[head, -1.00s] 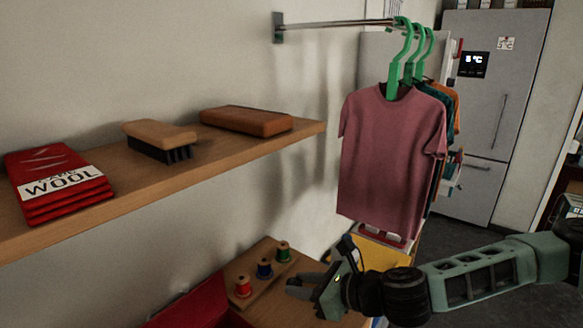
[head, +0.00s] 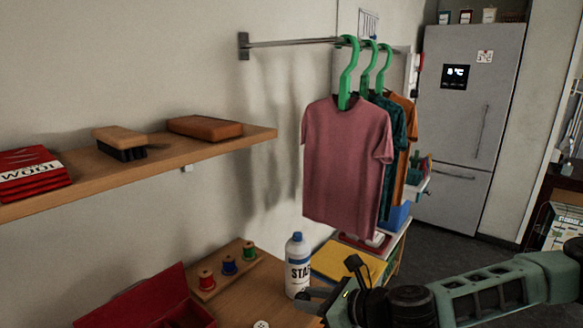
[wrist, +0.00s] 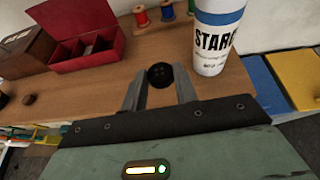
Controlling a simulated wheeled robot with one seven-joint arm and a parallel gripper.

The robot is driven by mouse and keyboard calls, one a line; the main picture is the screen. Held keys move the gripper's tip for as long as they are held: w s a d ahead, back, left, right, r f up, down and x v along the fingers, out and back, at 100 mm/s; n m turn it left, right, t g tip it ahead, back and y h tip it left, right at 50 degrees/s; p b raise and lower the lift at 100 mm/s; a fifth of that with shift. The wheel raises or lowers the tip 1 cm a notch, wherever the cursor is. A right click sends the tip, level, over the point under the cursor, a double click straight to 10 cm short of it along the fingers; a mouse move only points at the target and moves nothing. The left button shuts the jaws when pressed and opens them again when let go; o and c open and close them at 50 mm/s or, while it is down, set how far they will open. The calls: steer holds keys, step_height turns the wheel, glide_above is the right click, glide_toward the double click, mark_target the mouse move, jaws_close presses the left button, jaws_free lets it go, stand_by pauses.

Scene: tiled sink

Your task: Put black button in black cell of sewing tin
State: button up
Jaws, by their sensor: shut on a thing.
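My gripper (wrist: 160,88) is shut on a round black button (wrist: 161,75), held between its fingertips above the wooden table in the wrist view. The red sewing tin (wrist: 110,50) stands open beyond and left of my gripper, with its lid raised and divided cells. The black cell cannot be told apart clearly. In the head view the tin (head: 135,300) is at the bottom, cut by the frame edge, with its cells mostly hidden. My gripper (head: 315,300) is to its right there, and the button it holds cannot be made out.
A white starch bottle (head: 297,268) stands behind my gripper, close to it in the wrist view. A rack of thread spools (head: 228,268) is behind the tin. A dark button (wrist: 29,100) lies on the table at left. A shelf (head: 160,165) and hanging shirts (head: 345,165) are above.

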steer(key=w+d+f+m+t+h, duration=0.1)
steer(key=d+f+m+t+h, duration=0.1)
steer(key=d, duration=0.7)
steer(key=w+d+f+m+t+h, duration=0.2)
steer(key=d+m+h, duration=0.3)
steer(key=d, duration=0.5)
steer(key=w+d+f+m+t+h, duration=0.2)
steer(key=d+f+m+h, duration=0.2)
steer(key=d, duration=0.5)
steer(key=shift+d+f, duration=0.2)
steer(key=shift+f, duration=0.15)
